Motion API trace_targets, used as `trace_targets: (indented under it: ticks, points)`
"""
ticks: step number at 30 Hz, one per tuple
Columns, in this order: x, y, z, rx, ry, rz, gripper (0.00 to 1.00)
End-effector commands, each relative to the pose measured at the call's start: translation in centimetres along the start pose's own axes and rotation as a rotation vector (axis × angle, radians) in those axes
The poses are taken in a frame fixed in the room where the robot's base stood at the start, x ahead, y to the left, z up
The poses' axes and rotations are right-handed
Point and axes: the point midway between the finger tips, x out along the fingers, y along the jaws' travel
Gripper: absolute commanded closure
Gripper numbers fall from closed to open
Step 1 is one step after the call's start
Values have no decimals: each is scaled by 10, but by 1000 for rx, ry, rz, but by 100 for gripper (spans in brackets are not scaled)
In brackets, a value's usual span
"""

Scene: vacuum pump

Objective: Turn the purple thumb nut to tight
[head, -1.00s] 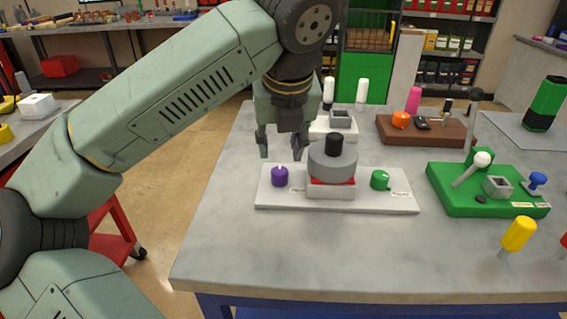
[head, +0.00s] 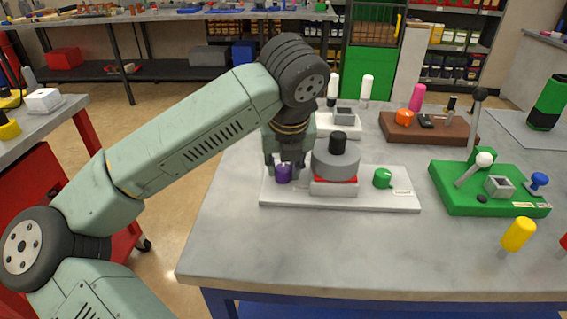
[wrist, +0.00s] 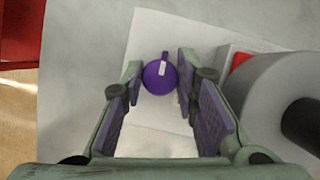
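The purple thumb nut (head: 283,173) stands at the left end of a white base plate (head: 400,203). In the wrist view the nut (wrist: 160,77) is round, with a white pointer mark on its top. My gripper (head: 285,168) points down over the nut. The gripper is open and holds nothing. Any label beside the nut is not readable.
A grey cylinder with a black top (head: 336,163) stands on the plate just right of the nut, close to my right finger in the wrist view. A green knob (head: 382,178) is at the plate's right. A green fixture (head: 490,188) stands farther right.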

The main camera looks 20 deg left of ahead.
Motion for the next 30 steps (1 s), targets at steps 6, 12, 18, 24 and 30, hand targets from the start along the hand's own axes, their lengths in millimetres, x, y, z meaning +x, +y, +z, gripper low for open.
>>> trace_targets:
  ticks: [6,12,18,24,30]
  points:
    - [0,0,0,0,0,-1,90]
    - [0,0,0,0,0,-2,100]
    - [1,0,0,19,-1,-10,100]
    - [3,0,-1,97,-1,-42,100]
    - [4,1,-1,238,-2,-102,100]
